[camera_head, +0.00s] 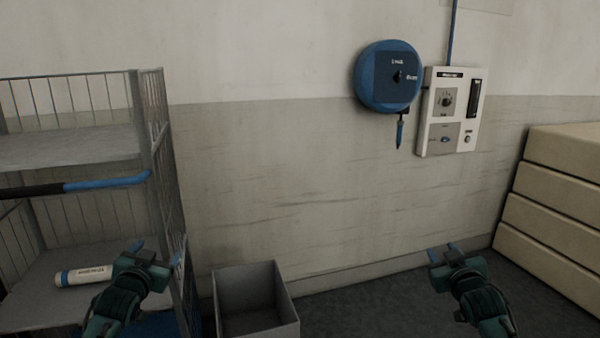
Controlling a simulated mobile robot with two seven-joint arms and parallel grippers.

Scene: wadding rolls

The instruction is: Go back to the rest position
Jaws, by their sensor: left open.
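My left gripper (158,252) is at the lower left, in front of the cart's right side. It is open, its two blue fingertips apart, with nothing seen between them. My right gripper (442,254) is at the lower right above the dark floor. Its blue fingertips stand a little apart with nothing seen between them. A white wadding roll (84,276) with a blue band lies on the cart's lower shelf, just left of my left gripper and seemingly apart from it.
A grey wire-sided cart (70,147) with a blue-ended bar (105,183) stands at left. An open grey bin (283,305) stands between my grippers. A blue hose reel (375,78) and control panel (448,112) hang on the wall. Stacked cream blocks (555,200) stand at right.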

